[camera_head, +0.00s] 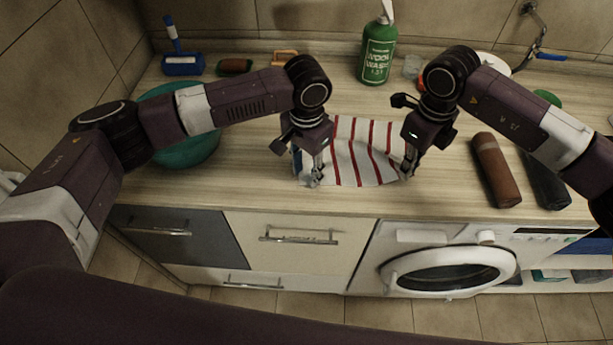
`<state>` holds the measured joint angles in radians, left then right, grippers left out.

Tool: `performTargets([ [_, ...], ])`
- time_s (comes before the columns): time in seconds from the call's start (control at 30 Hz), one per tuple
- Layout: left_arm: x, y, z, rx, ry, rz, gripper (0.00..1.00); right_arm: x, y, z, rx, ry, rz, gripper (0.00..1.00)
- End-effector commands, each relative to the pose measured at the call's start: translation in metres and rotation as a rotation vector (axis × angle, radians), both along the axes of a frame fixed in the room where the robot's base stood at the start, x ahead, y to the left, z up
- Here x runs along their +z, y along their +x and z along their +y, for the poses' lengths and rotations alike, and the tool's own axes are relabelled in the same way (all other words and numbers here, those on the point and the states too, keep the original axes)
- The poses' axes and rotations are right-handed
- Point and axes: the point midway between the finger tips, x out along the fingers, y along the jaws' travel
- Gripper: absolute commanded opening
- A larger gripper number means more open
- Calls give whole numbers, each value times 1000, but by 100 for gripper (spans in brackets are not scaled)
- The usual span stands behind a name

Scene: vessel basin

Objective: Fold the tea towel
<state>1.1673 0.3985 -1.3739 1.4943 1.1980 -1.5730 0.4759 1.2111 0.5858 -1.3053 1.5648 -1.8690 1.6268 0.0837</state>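The tea towel (360,152), white with red stripes, lies on the wooden worktop near its front edge, with slight ripples. A bit of blue shows at its left side, beside my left gripper. My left gripper (316,180) points down at the towel's front left corner. My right gripper (408,172) points down at its front right corner. Both sets of fingertips are at or very near the cloth. The fingers are small and dark here, so I cannot tell whether either grips the cloth. My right forearm and gripper hide part of the worktop at the towel's right.
A teal basin (190,150) stands left, partly behind my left arm. A green wool wash bottle (378,52) stands at the back. Brown (497,170) and dark (545,182) rolls lie right. A blue brush and dustpan (182,62) is back left. A washing machine (450,262) sits below.

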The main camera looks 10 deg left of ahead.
Motion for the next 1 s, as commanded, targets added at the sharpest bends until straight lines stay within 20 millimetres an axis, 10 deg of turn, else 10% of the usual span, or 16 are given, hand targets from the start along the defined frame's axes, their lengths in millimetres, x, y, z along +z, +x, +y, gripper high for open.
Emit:
performTargets([
  [1.0,-1,-1,0,0,0,2,0,0,0,0,0,-1,1,0],
])
